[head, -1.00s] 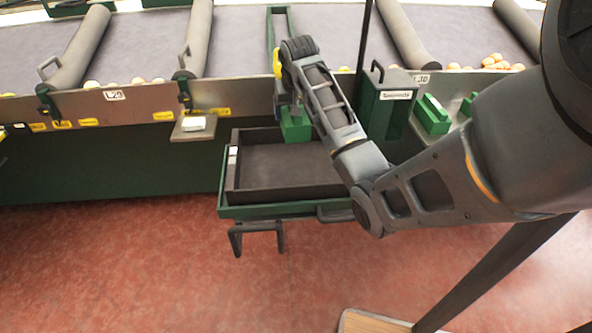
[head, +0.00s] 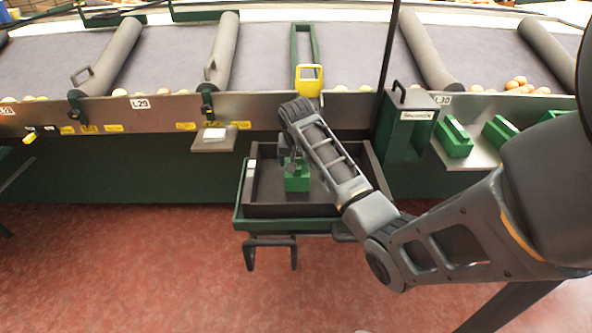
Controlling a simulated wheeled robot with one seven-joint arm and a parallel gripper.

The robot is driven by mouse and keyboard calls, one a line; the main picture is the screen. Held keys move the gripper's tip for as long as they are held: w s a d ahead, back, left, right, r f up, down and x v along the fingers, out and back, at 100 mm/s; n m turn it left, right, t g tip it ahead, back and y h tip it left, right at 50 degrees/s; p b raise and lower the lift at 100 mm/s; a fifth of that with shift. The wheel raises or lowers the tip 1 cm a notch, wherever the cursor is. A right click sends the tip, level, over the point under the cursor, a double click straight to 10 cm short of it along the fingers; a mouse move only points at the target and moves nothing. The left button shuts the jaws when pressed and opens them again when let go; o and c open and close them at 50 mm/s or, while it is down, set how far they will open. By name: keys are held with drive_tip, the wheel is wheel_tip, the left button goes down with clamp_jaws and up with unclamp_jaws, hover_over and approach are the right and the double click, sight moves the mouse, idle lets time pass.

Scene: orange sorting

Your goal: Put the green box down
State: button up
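The green box (head: 297,182) shows in the head view inside the outline of a dark open tray (head: 262,211), near its middle. My gripper (head: 293,162) is directly above the box and appears shut on its upper part. My arm hides part of the fingers and the tray's right side. I cannot tell whether the bottom of the box touches the tray floor.
The tray sits on a green shelf (head: 270,226) in front of the conveyor (head: 265,45). A tall green bin (head: 405,125) stands to the right, with more green boxes (head: 453,139) on a ledge. A small plate (head: 213,145) sticks out at left.

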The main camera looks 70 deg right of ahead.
drive_tip(key=shift+w+f, duration=0.1)
drive_tip(key=shift+f, duration=1.95)
drive_tip(key=shift+a+f, duration=0.1)
drive_tip(key=shift+f, duration=0.05)
drive_tip(key=o, duration=1.3)
drive_tip(key=shift+r, duration=0.2)
drive_tip(key=p+v, duration=0.1)
drive_tip(key=v, duration=1.1)
drive_tip(key=shift+f, duration=0.1)
